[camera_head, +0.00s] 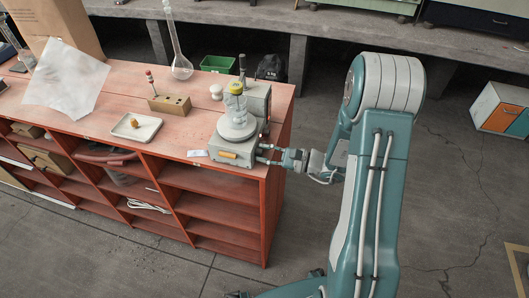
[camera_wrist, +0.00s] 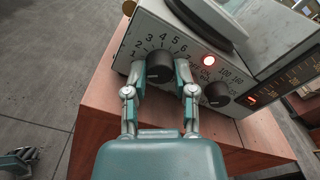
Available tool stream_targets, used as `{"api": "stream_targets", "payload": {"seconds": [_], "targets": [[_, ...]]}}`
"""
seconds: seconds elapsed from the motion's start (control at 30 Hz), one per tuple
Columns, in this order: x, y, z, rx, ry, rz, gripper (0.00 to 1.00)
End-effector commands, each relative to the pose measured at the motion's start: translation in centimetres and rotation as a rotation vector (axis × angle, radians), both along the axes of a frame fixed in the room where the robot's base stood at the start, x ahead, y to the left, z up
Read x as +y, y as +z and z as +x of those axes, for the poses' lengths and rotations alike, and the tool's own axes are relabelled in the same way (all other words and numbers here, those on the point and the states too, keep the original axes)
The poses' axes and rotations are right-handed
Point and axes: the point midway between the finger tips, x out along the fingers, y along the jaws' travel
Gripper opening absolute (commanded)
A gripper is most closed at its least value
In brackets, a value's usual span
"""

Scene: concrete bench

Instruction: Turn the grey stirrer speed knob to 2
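The black stirrer speed knob (camera_wrist: 160,67) is on the grey front panel of the stirrer (camera_head: 239,131), with the numbers 1 to 6 printed in an arc around it. My gripper (camera_wrist: 160,73) has one finger on each side of this knob. Both fingertips are close against its sides, but I cannot tell whether they touch or leave a thin gap. The knob's pointer mark is too small to read. In the head view my gripper (camera_head: 283,156) reaches the stirrer's panel from the right, and the knob is hard to make out there.
A second black knob (camera_wrist: 218,94), with larger numbers, is right of my gripper, and a lit red lamp (camera_wrist: 208,61) is above it. A glass vessel (camera_head: 235,104) stands on the stirrer. A wooden block (camera_head: 169,104) and white tray (camera_head: 136,127) lie farther left on the bench.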

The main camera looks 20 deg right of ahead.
Motion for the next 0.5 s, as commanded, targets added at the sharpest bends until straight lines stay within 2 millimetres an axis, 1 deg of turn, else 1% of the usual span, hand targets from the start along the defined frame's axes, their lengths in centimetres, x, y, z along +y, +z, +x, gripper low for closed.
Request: {"api": "stream_targets", "payload": {"seconds": [0.27, 0.5], "targets": [[0.01, -0.01, 0.04, 0.019, 0.001, 0.012, 0.0], [0.01, -0.04, 0.06, 0.115, 0.001, 0.067, 0.0]]}}
